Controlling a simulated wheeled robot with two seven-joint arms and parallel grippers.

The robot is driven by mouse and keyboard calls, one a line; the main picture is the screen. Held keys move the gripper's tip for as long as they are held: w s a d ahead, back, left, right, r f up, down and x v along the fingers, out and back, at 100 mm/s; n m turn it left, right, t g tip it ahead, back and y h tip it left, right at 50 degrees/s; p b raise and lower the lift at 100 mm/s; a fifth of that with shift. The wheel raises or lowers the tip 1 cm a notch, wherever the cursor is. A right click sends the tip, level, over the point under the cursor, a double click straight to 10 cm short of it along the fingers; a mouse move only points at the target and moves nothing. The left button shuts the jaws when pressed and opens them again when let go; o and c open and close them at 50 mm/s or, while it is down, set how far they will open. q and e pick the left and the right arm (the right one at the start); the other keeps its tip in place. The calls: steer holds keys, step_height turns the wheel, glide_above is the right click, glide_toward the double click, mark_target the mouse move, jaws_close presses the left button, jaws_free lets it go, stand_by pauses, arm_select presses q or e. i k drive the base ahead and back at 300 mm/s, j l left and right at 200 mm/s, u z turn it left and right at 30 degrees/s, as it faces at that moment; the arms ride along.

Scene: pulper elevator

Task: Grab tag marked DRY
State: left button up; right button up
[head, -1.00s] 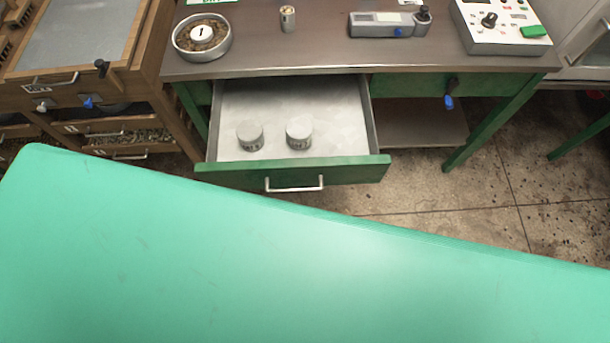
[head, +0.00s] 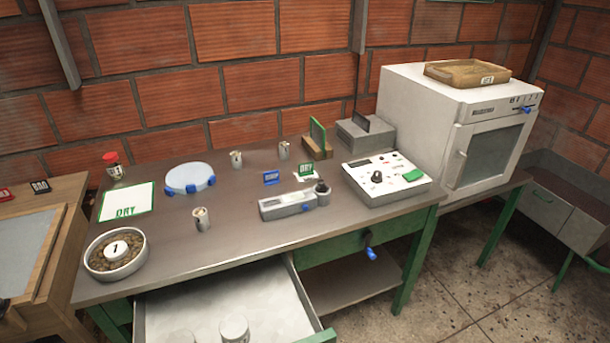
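A small green tag (head: 306,169) stands on the metal worktop, right of the middle; its small white lettering appears to read DRY. A small blue tag (head: 271,178) stands just to its left, its lettering too small to read surely. A white card with a green border (head: 126,203), lettered DRY, lies flat at the worktop's left. Neither of my grippers shows in the head view.
A grey device (head: 287,205) and a dark-topped small cylinder (head: 322,193) stand in front of the tags. A white control box (head: 386,178) is to their right. An open drawer (head: 170,310) juts out below the worktop (head: 240,245). A white oven (head: 456,120) stands far right.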

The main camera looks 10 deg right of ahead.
mark_target(306, 169)
steer(key=i+l, duration=0.2)
steer(key=l, duration=0.2)
steer(key=i+l, duration=0.25)
steer(key=l, duration=0.15)
steer(key=i+l, duration=0.2)
steer(key=l, duration=0.2)
steer(key=i+l, duration=0.2)
steer(key=l, duration=0.2)
steer(key=i+l, duration=0.2)
steer(key=l, duration=0.2)
steer(key=u, duration=0.05)
